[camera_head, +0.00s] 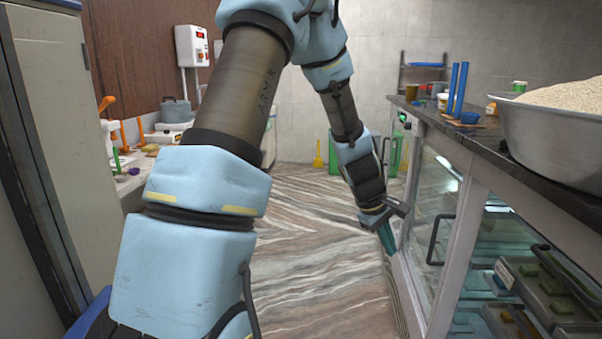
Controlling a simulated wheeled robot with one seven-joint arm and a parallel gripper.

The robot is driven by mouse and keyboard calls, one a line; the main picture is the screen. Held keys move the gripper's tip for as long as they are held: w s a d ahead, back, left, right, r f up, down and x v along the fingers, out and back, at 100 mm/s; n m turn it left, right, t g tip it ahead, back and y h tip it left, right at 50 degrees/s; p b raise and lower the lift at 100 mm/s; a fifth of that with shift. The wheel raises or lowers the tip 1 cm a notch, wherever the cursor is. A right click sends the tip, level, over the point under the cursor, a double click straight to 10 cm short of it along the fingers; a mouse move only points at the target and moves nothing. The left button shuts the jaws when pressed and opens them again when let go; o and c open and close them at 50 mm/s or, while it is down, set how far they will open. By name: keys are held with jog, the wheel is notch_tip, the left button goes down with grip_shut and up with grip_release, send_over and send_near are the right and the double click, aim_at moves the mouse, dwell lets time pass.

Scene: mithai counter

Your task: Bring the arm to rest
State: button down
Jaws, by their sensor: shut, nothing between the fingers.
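My arm rises from the lower left of the head view, bends at the top, and reaches down toward the middle right. My gripper (387,241) hangs at its end, pointing down, in front of the glass-fronted counter (478,210). It is shut and holds nothing that I can see. It is close to the counter's front; I cannot tell whether they touch.
A large metal bowl of grainy food (545,135) stands on the dark countertop at right. Trays (550,290) show behind the glass. A left worktop carries a grey pot (176,110). The striped floor (310,250) between is clear.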

jog(key=s+a+r+m+y, duration=0.1)
jog(key=s+a+r+m, duration=0.1)
jog(key=a, duration=0.7)
jog(key=s+a+r+m+y, duration=0.2)
jog(key=s+a, duration=0.2)
jog(key=a, duration=0.6)
jog(key=s+a+r+m+y, duration=0.1)
jog(key=s+a+r+m, duration=0.1)
jog(key=a, duration=0.7)
jog(key=shift+s+a+r+m+t+y, duration=0.3)
jog(key=shift+s+m+t+y, duration=0.15)
jog(key=shift+s, duration=0.35)
